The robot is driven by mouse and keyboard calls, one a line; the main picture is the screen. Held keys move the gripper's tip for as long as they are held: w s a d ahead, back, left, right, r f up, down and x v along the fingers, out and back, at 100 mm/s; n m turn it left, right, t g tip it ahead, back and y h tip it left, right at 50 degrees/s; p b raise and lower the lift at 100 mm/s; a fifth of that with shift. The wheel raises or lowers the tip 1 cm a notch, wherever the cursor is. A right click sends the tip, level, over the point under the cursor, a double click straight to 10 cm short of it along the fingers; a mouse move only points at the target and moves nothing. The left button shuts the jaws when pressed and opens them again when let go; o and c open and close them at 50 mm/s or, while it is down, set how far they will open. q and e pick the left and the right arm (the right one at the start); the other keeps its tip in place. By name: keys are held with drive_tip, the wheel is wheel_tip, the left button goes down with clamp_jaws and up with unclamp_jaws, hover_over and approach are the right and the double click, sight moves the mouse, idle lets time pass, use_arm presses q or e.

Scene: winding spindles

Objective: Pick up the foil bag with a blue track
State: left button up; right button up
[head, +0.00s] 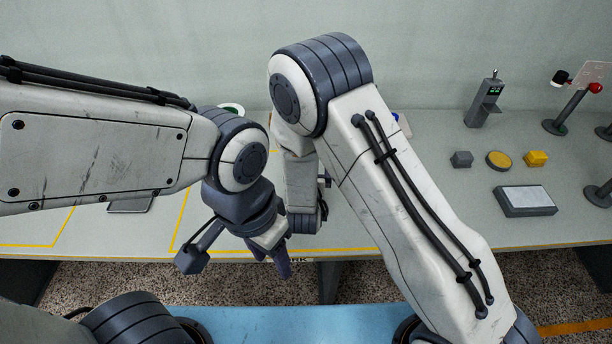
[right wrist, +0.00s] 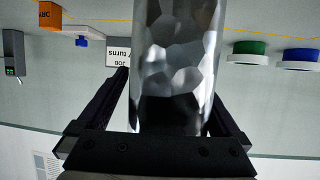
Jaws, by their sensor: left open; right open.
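A shiny silver, faceted upright object that looks like the foil bag (right wrist: 178,62) fills the middle of the right wrist view. No blue track shows on its visible face. My right gripper (right wrist: 168,92) is open, with one dark finger on each side of the bag. I cannot tell whether either finger touches it. In the head view the bag and right fingertips are hidden behind my right arm. My left gripper (head: 272,258) is open and empty, low over the front edge of the table (head: 440,215).
Green (right wrist: 248,47) and blue (right wrist: 298,56) round pieces sit right of the bag in the right wrist view. An orange block (right wrist: 50,15) and a printed card (right wrist: 118,53) are left. In the head view, a grey pad (head: 525,200) and yellow block (head: 536,158) stand right.

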drive_tip(key=shift+s+a+r, duration=0.1)
drive_tip(key=shift+a, duration=0.2)
drive_tip(key=c, duration=0.3)
drive_tip(key=shift+a, duration=0.1)
clamp_jaws()
